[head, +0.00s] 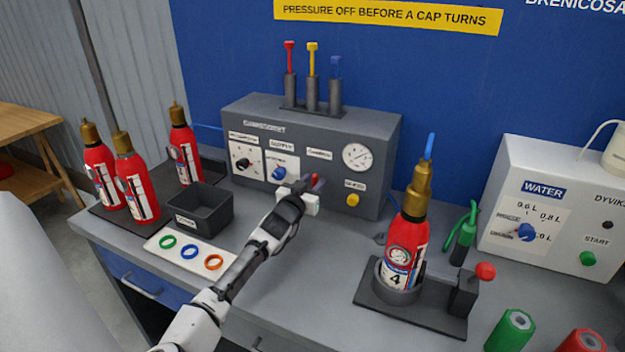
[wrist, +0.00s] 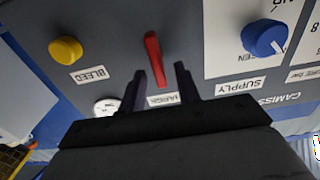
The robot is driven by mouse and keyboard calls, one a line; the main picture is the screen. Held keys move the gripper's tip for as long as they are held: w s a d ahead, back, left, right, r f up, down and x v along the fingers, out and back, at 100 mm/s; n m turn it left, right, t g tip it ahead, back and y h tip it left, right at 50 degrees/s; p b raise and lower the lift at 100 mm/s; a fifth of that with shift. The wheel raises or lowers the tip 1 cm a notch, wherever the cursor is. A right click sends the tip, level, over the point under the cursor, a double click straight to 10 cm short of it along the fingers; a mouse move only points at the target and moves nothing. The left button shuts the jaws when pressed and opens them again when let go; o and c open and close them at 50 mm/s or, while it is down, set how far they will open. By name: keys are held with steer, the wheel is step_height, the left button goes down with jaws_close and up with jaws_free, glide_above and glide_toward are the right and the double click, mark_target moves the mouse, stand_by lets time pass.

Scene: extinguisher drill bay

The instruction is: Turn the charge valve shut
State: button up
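The charge valve is a red lever handle (wrist: 153,58) on the grey charging panel (head: 240,120); in the wrist view it stands nearly in line with my fingers, slightly tilted. Its label sits just below it, partly covered by my fingers. In the head view only a bit of the red handle (head: 317,182) shows beside my gripper (head: 306,187). In the wrist view my gripper (wrist: 161,74) is open, one finger on each side of the handle's near end. I cannot tell whether a finger touches it.
A blue supply knob (wrist: 265,37) and yellow bleed button (wrist: 65,50) flank the lever. An extinguisher (head: 404,245) stands in a holder to the right, with a blue hose. A black bin (head: 200,212) and a white card with rings (head: 190,250) lie left of my arm.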

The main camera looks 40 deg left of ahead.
steer(key=shift+w+a, duration=0.1)
steer(key=shift+w, duration=0.15)
jaws_close()
